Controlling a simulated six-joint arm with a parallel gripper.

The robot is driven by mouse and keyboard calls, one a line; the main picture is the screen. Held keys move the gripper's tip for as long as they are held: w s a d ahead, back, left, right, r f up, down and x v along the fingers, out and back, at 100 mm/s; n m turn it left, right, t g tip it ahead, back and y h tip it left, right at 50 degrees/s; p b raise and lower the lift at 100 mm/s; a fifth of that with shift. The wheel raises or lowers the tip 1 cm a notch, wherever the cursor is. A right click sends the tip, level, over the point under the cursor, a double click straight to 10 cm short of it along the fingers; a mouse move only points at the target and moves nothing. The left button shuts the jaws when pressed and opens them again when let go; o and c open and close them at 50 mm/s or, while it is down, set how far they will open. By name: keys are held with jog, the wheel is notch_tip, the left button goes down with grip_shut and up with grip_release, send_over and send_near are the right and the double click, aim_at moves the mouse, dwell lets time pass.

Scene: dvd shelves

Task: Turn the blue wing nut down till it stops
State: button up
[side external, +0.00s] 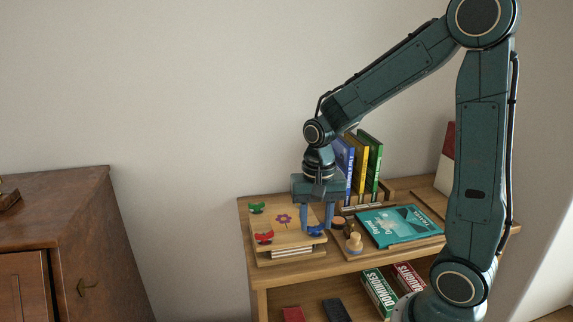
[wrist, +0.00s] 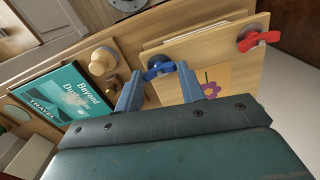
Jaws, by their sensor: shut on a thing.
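The blue wing nut (side external: 316,231) sits at the near right corner of a wooden flower press (side external: 288,237) with a purple flower on its top board. In the wrist view the blue wing nut (wrist: 158,70) lies between the fingertips, with a grey round part beside it. My gripper (side external: 317,226) points down over that corner, shut on the wing nut. In the wrist view my gripper (wrist: 160,75) has one finger on each side of it. How far the nut stands from the board is hard to tell.
A red wing nut (side external: 264,238) and a green wing nut (side external: 257,208) are on other corners of the press. Wooden knobbed pieces (side external: 354,242) and a teal book (side external: 400,226) lie close on the right. Upright books (side external: 362,163) stand behind.

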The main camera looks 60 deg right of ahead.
jog(key=shift+f, duration=0.1)
jog(key=o, duration=1)
jog(key=shift+c, duration=0.2)
notch_tip(320, 180, up, 14)
